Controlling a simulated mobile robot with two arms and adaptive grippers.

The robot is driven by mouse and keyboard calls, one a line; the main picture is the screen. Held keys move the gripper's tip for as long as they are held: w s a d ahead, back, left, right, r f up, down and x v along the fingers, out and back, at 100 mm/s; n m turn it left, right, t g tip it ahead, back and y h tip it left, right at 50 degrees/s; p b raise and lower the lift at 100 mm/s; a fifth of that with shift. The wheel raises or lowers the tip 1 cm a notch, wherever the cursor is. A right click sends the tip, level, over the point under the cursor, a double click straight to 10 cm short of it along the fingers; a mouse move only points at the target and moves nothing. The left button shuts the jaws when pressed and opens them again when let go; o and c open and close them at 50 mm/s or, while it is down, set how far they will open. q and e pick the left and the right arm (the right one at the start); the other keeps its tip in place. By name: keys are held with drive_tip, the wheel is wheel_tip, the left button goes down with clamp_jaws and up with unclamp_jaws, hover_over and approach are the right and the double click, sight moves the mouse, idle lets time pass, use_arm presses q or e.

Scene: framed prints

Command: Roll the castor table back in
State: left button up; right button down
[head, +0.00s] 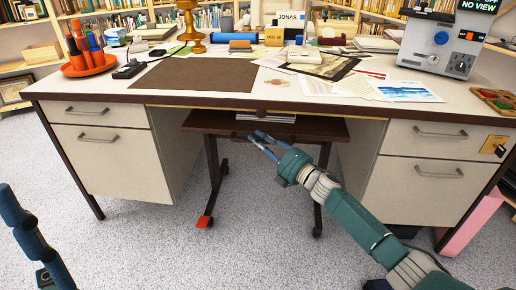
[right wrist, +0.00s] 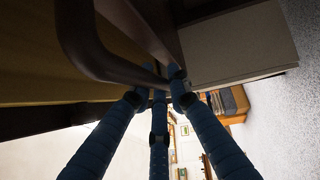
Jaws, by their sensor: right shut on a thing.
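The castor table (head: 220,124) is a small dark brown table in the knee space under the desk, in the head view. Its top is partly below the desk's front edge and juts out toward me. Dark legs stand on castors, one with a red tab (head: 204,222). My right gripper (head: 256,138) is at the table's front edge, shut on its dark handle. In the right wrist view the blue fingers close around this curved dark handle (right wrist: 110,62). My left gripper (head: 22,225) shows only as blue finger segments at the left edge; its opening cannot be told.
The big desk (head: 100,92) has a drawer pedestal on each side of the knee space. Papers, books, an orange pen holder (head: 88,64) and a grey device (head: 440,42) stand on it. Speckled grey floor (head: 140,245) is clear in front. A pink box (head: 470,225) stands right.

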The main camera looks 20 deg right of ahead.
drive_tip(key=shift+w+d, duration=0.2)
drive_tip(key=shift+d, duration=0.05)
drive_tip(key=shift+d+r, duration=0.1)
drive_tip(key=shift+d, duration=0.05)
drive_tip(key=shift+w, duration=0.1)
drive_tip(key=c, duration=1.8)
unclamp_jaws()
drive_tip(key=shift+o, duration=0.9)
drive_tip(key=shift+w, duration=0.1)
